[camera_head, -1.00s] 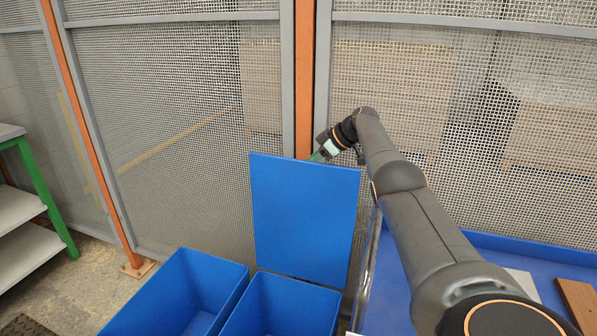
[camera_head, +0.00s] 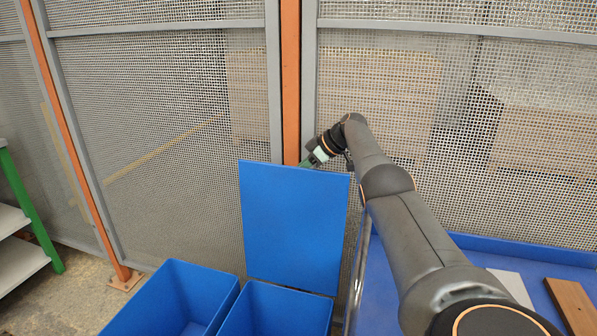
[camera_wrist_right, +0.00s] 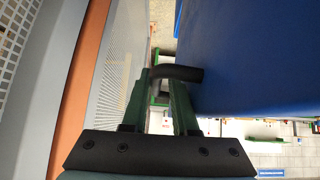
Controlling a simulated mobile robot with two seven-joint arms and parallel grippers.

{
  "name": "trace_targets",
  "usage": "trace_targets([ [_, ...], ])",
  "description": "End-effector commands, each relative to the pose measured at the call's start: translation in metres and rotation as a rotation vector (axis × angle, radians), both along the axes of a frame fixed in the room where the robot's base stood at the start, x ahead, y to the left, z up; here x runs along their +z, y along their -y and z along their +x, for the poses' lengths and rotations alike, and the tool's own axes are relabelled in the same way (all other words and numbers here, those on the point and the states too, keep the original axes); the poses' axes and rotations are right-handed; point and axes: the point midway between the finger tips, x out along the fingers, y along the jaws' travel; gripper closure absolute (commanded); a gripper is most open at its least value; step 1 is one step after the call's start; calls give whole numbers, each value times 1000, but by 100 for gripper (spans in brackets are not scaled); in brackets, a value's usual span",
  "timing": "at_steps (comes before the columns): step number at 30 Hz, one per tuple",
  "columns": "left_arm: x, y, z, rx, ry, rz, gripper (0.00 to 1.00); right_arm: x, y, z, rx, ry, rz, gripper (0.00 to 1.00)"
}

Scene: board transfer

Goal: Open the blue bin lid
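The blue bin lid (camera_head: 294,225) stands upright at the back of the right-hand blue bin (camera_head: 280,310), whose inside is uncovered. My right gripper (camera_head: 310,162) is at the lid's top edge, partly hidden behind it. In the right wrist view the lid (camera_wrist_right: 250,60) fills the upper right. A black handle (camera_wrist_right: 182,73) juts from it across the tips of my right gripper (camera_wrist_right: 160,85). The green fingers are apart with a visible gap between them, and the handle is at their tips. My left gripper is not in view.
A second open blue bin (camera_head: 180,300) stands to the left. A mesh fence with an orange post (camera_head: 290,80) is close behind the lid. A blue-surfaced table (camera_head: 480,255) with a brown board (camera_head: 573,303) is at right. A green-legged shelf (camera_head: 30,210) stands at far left.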

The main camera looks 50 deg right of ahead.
Motion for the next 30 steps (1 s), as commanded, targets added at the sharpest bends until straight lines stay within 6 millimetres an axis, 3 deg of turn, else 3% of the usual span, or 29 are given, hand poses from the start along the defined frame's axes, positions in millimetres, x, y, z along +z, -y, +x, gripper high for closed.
trace_targets([
  [11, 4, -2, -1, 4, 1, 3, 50, 16, 6, -14, 0, 2, -2, 73],
  [24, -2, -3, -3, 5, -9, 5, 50, 76, 27, -71, -3, 1, -1, 73],
  [30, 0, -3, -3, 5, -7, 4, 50, 87, 31, -82, -1, -1, 0, 73],
])
